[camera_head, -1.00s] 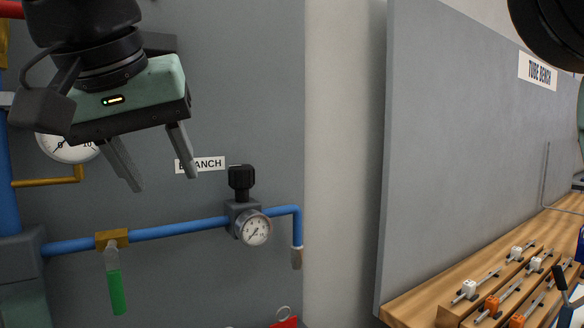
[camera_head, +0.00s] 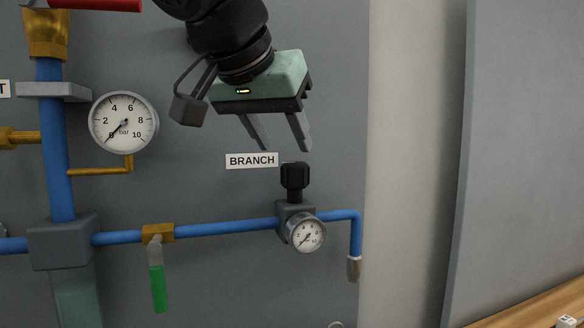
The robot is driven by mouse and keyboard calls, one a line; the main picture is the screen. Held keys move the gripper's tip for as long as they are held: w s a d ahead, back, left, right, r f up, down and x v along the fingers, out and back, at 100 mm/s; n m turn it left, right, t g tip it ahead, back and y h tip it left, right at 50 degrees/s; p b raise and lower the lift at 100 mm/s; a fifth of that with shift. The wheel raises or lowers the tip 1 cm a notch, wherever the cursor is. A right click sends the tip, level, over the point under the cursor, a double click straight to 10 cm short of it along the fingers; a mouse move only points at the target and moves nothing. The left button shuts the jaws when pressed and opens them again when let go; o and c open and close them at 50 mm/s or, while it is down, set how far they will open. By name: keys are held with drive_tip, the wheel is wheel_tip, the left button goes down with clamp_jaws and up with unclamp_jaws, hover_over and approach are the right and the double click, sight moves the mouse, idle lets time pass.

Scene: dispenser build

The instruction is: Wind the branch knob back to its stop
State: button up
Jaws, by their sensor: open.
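The branch knob (camera_head: 295,176) is a black knob on top of a grey regulator block (camera_head: 284,208) on the blue branch pipe. A small round gauge (camera_head: 306,233) is on the front of that block, its needle toward the lower left. The BRANCH label (camera_head: 252,160) is left of the knob. My gripper (camera_head: 285,148) is open and empty, its two grey fingers pointing down. In the picture its fingertips are above and slightly left of the knob, apart from it. I cannot tell the depth between them.
A green-handled valve (camera_head: 157,285) hangs from the blue pipe (camera_head: 215,229) on the left. A larger bar gauge (camera_head: 124,122) is at upper left with its needle at zero. A red handle (camera_head: 95,5) is at the top. A wooden bench (camera_head: 540,308) is at lower right.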

sight(293, 163)
drive_tip(key=x, duration=0.7)
drive_tip(key=c, duration=0.7)
